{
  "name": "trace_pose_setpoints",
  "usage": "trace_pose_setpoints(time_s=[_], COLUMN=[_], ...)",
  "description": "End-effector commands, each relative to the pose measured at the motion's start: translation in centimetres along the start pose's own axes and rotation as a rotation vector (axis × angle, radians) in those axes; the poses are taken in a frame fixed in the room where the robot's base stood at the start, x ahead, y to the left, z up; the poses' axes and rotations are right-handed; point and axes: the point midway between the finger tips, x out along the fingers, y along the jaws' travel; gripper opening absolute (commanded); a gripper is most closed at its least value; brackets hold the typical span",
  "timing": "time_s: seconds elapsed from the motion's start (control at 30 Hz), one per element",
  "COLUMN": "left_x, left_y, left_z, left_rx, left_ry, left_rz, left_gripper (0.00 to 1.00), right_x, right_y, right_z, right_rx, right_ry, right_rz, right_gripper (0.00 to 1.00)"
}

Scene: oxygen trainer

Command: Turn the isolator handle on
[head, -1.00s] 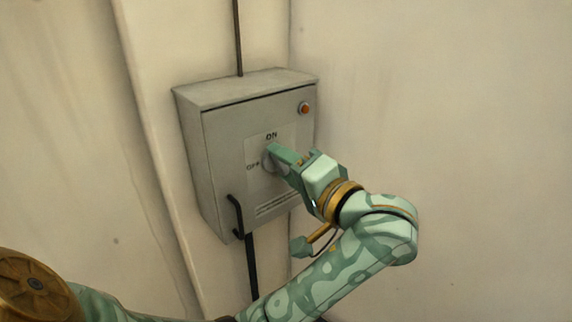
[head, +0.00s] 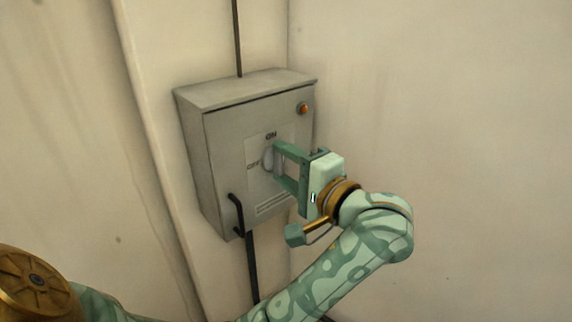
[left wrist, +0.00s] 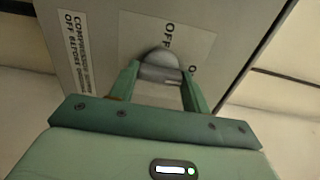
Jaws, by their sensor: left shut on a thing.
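The grey isolator box (head: 225,150) is mounted on the wall, with a label marked ON at the top and OFF at the left. The round grey isolator handle (head: 268,160) sits on this label. My left gripper (head: 277,162) is shut on the handle, one finger above it and one below. In the left wrist view the handle (left wrist: 160,66) lies between the two fingertips of my left gripper (left wrist: 160,74). The word OFF shows beyond it, and the ON mark is mostly hidden by a finger. The handle's exact pointing is hard to tell. My right gripper is not in view.
An orange lamp (head: 304,108) is at the box's upper right. A black bar handle (head: 236,214) stands out at its lower left edge. Dark conduits run above (head: 238,40) and below (head: 252,265) the box. The wall on the right is bare.

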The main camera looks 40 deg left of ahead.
Motion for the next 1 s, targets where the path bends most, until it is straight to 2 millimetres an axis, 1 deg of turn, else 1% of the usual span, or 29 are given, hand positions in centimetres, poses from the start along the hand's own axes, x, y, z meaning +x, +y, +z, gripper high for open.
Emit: trace_pose_setpoints(time_s=[0.17,0.2,0.23,0.27,0.53,0.67,0.77,0.87,1.0], left_x=[-0.1,-0.1,-0.1,-0.1,-0.1,-1.1,-2.9,-5.5,-9.5], left_y=[0.2,0.2,0.2,0.2,0.1,0.2,0.3,0.5,0.7], left_z=[-0.1,-0.1,-0.1,-0.1,0.0,-0.1,-0.1,-0.2,-0.2], left_rx=[0.005,0.005,0.005,0.005,0.002,0.002,0.003,0.006,0.009], left_ry=[0.003,0.003,0.003,0.002,0.001,0.003,0.004,0.005,0.005], left_rz=[0.003,0.003,0.002,0.002,0.001,0.002,0.005,0.007,0.006], left_gripper=[0.24,0.56,0.64,0.69,0.69,0.69,0.69,0.69,0.69], right_x=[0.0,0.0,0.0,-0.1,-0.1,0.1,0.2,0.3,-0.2], right_y=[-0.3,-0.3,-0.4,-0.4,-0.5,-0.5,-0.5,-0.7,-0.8], right_z=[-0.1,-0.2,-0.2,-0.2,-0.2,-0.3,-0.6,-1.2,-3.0], right_rx=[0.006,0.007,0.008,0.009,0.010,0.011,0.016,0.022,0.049], right_ry=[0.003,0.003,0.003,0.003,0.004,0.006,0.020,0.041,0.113], right_rz=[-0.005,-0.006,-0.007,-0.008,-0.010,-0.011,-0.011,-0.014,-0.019], right_gripper=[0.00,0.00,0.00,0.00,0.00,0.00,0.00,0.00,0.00])
